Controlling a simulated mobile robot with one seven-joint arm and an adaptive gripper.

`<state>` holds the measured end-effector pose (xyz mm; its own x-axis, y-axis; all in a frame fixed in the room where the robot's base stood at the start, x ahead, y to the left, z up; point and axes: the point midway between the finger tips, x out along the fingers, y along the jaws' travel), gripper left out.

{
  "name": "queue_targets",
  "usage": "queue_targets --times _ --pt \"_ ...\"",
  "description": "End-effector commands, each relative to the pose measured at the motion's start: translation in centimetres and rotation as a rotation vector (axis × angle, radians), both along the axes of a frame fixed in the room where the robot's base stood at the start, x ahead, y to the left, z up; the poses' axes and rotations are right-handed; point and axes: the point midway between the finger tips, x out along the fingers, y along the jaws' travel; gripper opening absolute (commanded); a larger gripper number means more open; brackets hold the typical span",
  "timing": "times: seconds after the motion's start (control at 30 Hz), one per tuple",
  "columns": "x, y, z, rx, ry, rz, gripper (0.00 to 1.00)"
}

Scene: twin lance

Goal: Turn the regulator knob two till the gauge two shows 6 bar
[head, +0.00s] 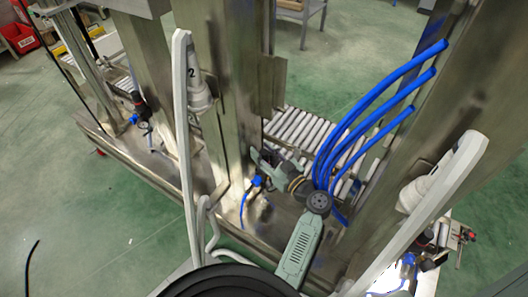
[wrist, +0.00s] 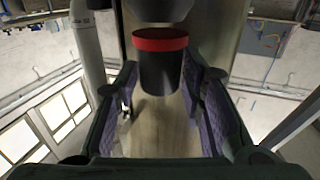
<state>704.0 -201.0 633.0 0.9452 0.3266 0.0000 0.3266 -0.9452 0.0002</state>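In the wrist view a dark round regulator knob (wrist: 161,72) with a red ring is at top centre, between the two purple-padded fingers of my gripper (wrist: 160,64). The fingers stand apart, one on each side of the knob, with a narrow gap visible on the left; contact on the right is not clear. In the head view my gripper (head: 266,160) is at the middle steel column, above a blue fitting (head: 257,181). My gripper and wrist hide the knob there. No readable gauge two face shows in either view.
A white lance holder marked 2 (head: 192,75) is left of my arm. Blue hoses (head: 375,105) arch right of my gripper. Another regulator with a gauge (head: 141,123) sits on the left column, and one (head: 425,240) at lower right. A roller conveyor (head: 297,128) lies behind.

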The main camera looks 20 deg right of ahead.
Motion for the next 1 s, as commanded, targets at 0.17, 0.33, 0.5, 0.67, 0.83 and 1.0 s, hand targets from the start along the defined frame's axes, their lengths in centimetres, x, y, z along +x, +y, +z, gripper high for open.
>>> queue_targets --times 0.17,0.33,0.5,0.67,0.83,1.0 --pt "-0.01 0.00 0.01 0.000 0.000 0.000 0.22" --pt "-0.02 -0.02 0.01 0.000 0.000 0.000 0.11" --pt "-0.02 -0.02 0.02 0.000 0.000 0.000 0.00" --pt "-0.02 -0.02 -0.02 -0.001 0.000 -0.005 0.00" --pt "-0.05 0.02 -0.16 -0.001 0.000 -0.040 0.00" --pt "-0.09 0.17 -0.31 -0.001 0.001 -0.125 0.00"
